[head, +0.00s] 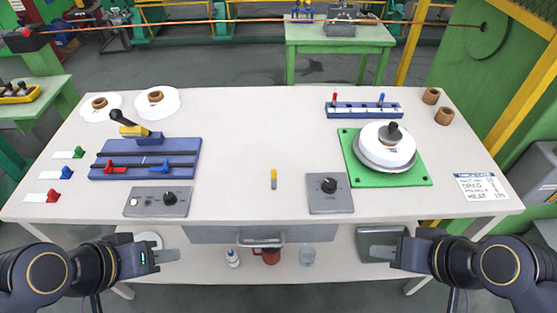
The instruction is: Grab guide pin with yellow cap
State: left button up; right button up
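The guide pin with the yellow cap (273,179) is on the white tabletop (240,150) near the middle of the front part. Its yellow part points to the back and a short grey part shows in front. My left gripper (170,256) is in front of the table at the left, well apart from the pin. My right gripper (376,249) is in front of the table at the right, also apart from the pin. Nothing shows held in either gripper. I cannot tell from this angle how far their fingers are apart.
A grey control box with a knob (330,193) stands right of the pin, and another box (158,202) stands further left. A blue fixture (145,160) is at the left, a green plate (420,178) at the right. The tabletop around the pin is clear. A drawer handle (261,241) juts out below.

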aim_at(274, 173)
jog(key=i+j, duration=0.1)
jog(key=j, duration=0.65)
jog(key=i+j+z, duration=0.15)
jog(key=j, duration=0.65)
jog(key=k, duration=0.05)
